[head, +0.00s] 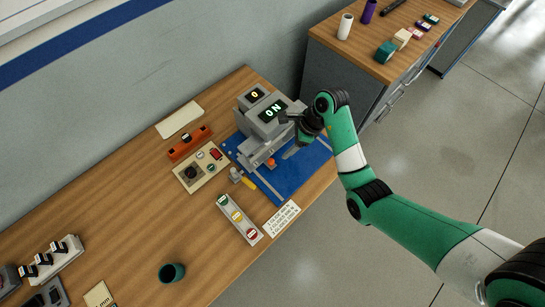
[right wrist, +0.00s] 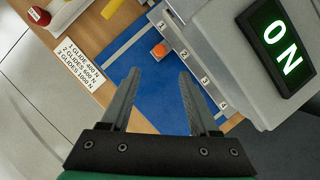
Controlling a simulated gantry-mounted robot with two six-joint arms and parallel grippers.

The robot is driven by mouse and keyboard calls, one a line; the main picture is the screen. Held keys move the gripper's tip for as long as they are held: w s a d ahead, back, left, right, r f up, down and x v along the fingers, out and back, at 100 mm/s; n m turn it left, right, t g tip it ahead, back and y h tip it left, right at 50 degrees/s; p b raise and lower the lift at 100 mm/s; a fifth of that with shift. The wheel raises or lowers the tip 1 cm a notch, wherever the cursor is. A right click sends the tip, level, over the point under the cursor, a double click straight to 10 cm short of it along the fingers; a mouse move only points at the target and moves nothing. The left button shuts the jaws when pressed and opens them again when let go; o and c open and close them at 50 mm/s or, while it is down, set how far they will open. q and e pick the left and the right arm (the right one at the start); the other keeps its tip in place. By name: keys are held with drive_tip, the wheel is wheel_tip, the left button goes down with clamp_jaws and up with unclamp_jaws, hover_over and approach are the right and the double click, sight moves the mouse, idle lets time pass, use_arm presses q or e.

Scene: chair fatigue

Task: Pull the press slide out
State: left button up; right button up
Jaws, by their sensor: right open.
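The grey press (head: 262,122) stands on a blue mat (head: 305,172) at the table's right end, with a lit "ON" display. In the right wrist view the press (right wrist: 222,50) fills the upper right. A light grey numbered strip (right wrist: 187,53) runs along its lower edge; I cannot tell whether this is the slide. An orange knob (right wrist: 159,50) sits beside the strip, and it also shows in the head view (head: 271,163). My right gripper (right wrist: 157,74) is open and empty, its fingers apart over the blue mat near the knob. My left gripper is not in view.
A printed load card (head: 282,218), a tray with coloured buttons (head: 240,219) and a control box (head: 201,166) lie near the mat. An orange block (head: 190,143) and a dark green cup (head: 172,272) are further left. A cabinet (head: 345,70) stands behind.

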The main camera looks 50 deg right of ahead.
sight(271, 161)
drive_tip(key=b+x, duration=0.4)
drive_tip(key=x, duration=0.7)
drive_tip(key=shift+a+f, duration=0.2)
clamp_jaws()
idle(0.9)
